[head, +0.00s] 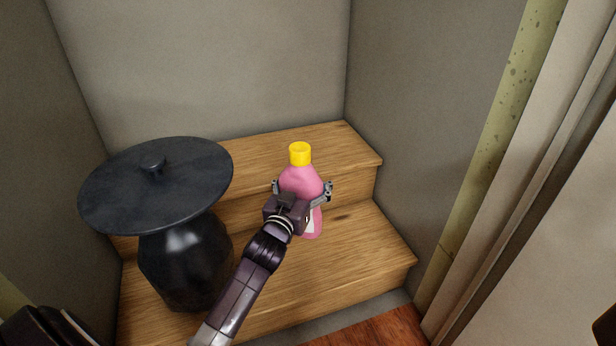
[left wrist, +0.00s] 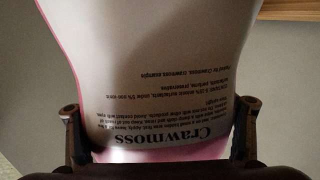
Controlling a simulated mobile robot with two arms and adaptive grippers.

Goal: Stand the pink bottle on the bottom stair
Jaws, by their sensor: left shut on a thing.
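The pink bottle (head: 301,178) with a yellow cap is upright in the head view, over the bottom stair (head: 365,256). My left gripper (head: 303,191) is shut around the bottle's body, one finger on each side. In the left wrist view the bottle's white label (left wrist: 150,90) fills the middle, with its text upside down, between the two fingertips (left wrist: 160,125). The bottle's base is partly hidden by my gripper, so I cannot tell whether it touches the stair.
A black vase with a wide flat lid (head: 150,190) stands on the left of the bottom stair. The upper stair (head: 335,143) lies behind the bottle. Grey walls (head: 430,110) close in the sides and back. The bottom stair's right part is clear.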

